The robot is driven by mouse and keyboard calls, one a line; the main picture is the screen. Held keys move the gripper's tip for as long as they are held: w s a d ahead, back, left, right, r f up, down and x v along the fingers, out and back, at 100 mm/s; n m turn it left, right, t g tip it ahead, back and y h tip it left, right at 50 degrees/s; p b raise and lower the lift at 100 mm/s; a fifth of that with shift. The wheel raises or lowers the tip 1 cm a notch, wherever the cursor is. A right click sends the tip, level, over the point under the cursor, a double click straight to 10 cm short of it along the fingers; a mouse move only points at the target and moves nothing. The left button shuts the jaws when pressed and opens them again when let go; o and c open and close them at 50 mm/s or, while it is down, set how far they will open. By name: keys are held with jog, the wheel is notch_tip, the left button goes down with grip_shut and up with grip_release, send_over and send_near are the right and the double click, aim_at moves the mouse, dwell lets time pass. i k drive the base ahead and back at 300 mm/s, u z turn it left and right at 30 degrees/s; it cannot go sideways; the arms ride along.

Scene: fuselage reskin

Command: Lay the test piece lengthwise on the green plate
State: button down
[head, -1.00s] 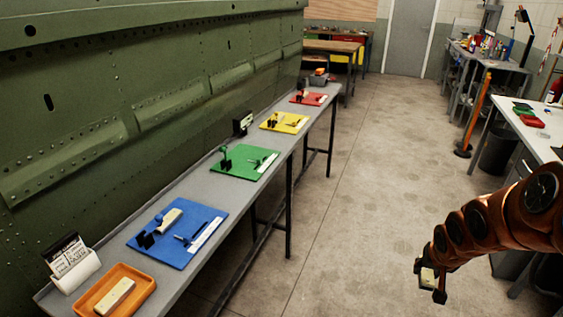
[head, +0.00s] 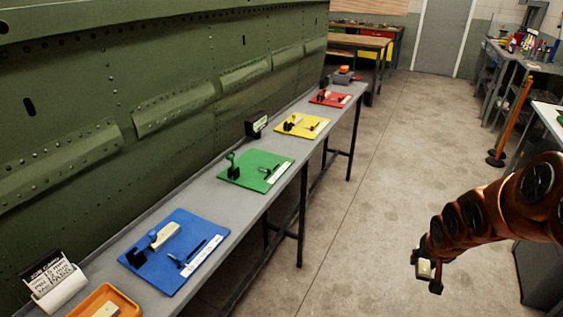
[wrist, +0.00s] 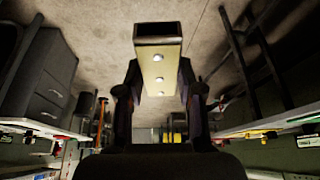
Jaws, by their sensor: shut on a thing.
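My gripper (head: 428,277) is at the lower right of the head view, over open floor and well to the right of the bench. It is shut on the test piece (wrist: 158,72), a cream block with a dark end and several round shiny spots along its face. In the head view only a small part of the test piece (head: 425,268) shows between the fingers. The green plate (head: 250,178) lies on the grey bench, between the blue and yellow plates. It carries an upright green-and-black fixture (head: 233,166), a small dark tool and a white label strip.
The long grey bench (head: 222,200) runs along the green riveted fuselage (head: 160,60). A blue plate (head: 165,275) with another cream piece (head: 165,235), an orange tray (head: 125,302), a yellow plate (head: 318,123) and a red plate (head: 338,101) are on it. The floor beside the bench is clear.

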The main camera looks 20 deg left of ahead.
aim_at(249, 164)
jog(key=u, duration=1.35)
